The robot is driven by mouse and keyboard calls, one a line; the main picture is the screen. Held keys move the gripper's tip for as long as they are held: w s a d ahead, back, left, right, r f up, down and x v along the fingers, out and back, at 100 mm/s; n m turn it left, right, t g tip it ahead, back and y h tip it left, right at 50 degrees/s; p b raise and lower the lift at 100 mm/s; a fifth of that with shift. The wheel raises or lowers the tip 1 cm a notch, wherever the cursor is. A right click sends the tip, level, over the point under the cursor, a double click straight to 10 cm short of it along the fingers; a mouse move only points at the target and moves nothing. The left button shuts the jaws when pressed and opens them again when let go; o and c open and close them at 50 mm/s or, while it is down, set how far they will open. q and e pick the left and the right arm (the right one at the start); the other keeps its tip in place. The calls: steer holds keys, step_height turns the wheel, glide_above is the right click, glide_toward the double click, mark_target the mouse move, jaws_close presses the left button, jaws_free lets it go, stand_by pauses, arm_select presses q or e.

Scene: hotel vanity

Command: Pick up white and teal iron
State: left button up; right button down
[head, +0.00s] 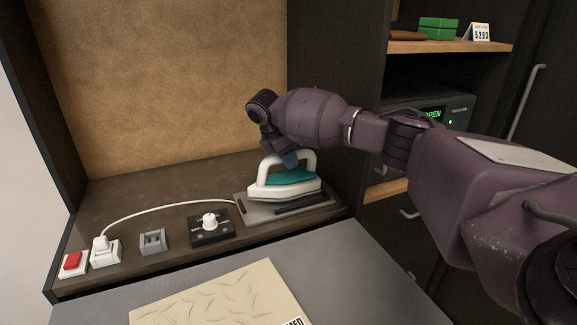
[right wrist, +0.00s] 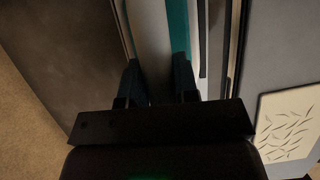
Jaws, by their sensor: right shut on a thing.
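The white and teal iron (head: 285,186) stands on a grey metal rest plate (head: 262,215) on the dark wooden vanity shelf. A white cord runs from it to the left. My right gripper (head: 290,160) comes down on the iron's white handle from above and is shut on it. In the right wrist view the two dark fingers (right wrist: 158,85) sit on either side of the white handle, with the teal part of the iron (right wrist: 178,30) beside it. The exact contact of the fingertips is hard to see. My left gripper is not in view.
Left along the shelf are a black dial box (head: 211,234), a grey switch block (head: 152,241), a white plug and socket (head: 104,251) and a red switch (head: 73,263). A grey board (head: 340,275) with a patterned cream sheet (head: 220,297) lies in front. A dark cabinet stands right.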

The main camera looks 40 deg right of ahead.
arm_select(q)
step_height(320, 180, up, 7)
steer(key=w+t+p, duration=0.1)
steer(key=p, duration=0.5)
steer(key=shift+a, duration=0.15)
arm_select(e)
step_height(320, 180, up, 22)
stand_by(0.3)
